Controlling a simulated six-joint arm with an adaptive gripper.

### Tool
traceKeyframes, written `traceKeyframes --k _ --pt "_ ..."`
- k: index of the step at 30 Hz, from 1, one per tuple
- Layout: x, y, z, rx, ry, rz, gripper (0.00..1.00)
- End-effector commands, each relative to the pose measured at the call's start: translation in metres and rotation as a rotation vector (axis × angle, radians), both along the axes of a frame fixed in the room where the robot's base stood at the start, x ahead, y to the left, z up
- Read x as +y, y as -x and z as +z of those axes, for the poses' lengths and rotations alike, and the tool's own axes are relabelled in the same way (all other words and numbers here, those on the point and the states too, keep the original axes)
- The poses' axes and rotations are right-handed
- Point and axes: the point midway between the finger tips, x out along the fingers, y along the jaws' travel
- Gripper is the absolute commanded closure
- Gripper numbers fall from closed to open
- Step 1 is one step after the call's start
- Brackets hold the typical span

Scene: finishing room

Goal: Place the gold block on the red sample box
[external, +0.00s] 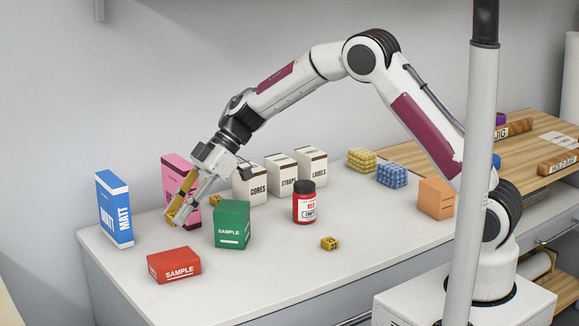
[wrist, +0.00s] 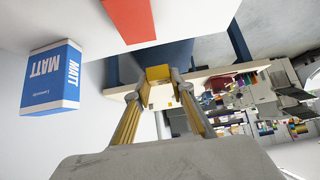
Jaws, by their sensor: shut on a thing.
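The red sample box (external: 174,266) lies on the white worktop near its front left edge. Part of it shows as a red-orange face (wrist: 130,18) at the top of the wrist view. My gripper (external: 178,214) is tilted down to the left, behind the red box and apart from it. In the wrist view the gripper (wrist: 160,88) is shut on a small gold block (wrist: 159,73) between its fingertips. In the external view the fingers largely hide the block, and its exact height over the worktop is hard to tell.
A blue MATT box (external: 115,209) stands left of my gripper, a pink box (external: 176,170) behind it, and a green sample box (external: 232,225) to its right. A red-labelled jar (external: 304,204) and a small yellow cube (external: 329,243) are farther right. The worktop's front is mostly clear.

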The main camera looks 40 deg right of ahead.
Motion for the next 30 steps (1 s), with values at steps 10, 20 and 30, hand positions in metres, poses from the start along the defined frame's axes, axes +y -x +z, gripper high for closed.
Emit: traceKeyframes --k 10,20,30 --pt "0.000 0.000 0.001 0.000 -0.001 0.000 1.00" --pt "0.002 -0.001 0.001 0.000 -0.002 -0.020 1.00" --pt "0.005 -0.014 0.003 -0.002 -0.002 -0.197 1.00"
